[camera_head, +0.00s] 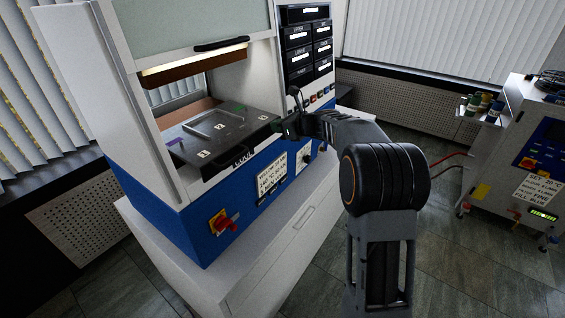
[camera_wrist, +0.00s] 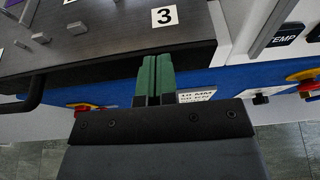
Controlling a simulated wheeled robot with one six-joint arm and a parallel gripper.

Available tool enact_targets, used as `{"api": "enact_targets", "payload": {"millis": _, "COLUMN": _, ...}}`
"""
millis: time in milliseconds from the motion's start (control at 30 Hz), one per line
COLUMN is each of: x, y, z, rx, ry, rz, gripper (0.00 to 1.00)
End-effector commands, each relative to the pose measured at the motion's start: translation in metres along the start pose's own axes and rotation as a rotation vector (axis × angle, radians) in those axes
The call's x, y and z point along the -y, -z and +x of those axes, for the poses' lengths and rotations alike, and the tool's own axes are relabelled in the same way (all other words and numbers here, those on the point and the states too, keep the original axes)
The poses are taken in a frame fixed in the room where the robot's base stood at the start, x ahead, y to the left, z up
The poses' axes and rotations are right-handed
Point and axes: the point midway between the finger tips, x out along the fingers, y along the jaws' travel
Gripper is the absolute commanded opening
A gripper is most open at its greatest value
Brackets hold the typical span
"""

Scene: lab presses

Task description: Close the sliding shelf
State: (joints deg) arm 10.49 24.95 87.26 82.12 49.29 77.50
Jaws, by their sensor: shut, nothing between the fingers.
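The sliding shelf (camera_head: 205,136) is a dark plate with numbered labels, in the opening of the blue and white press. In the head view its front edge stands out past the blue front panel. In the wrist view the shelf (camera_wrist: 110,35) fills the upper left, with label 3 and a few small metal blocks on top. A dark handle (camera_wrist: 38,95) shows at its front edge on the left. My gripper (camera_head: 285,128) is at the right end of the shelf's front edge. Its green fingertips (camera_wrist: 155,75) are together and empty, overlapping the front face; contact cannot be told.
The raised door (camera_head: 205,40) with a black handle is above the shelf. A control panel (camera_head: 308,50) stands to the right of the opening. A red and yellow switch (camera_head: 222,222) sticks out of the blue front.

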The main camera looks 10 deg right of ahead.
Motion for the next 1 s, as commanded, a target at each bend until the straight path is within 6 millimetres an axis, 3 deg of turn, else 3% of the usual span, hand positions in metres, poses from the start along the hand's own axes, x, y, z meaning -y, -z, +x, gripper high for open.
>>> {"api": "enact_targets", "payload": {"millis": 633, "x": 0.000, "y": -0.003, "z": 0.008, "rx": -0.001, "ry": -0.001, "rz": 0.000, "gripper": 0.00}}
{"api": "enact_targets", "payload": {"millis": 1000, "x": -0.001, "y": -0.011, "z": 0.028, "rx": -0.002, "ry": -0.002, "rz": 0.000, "gripper": 0.00}}
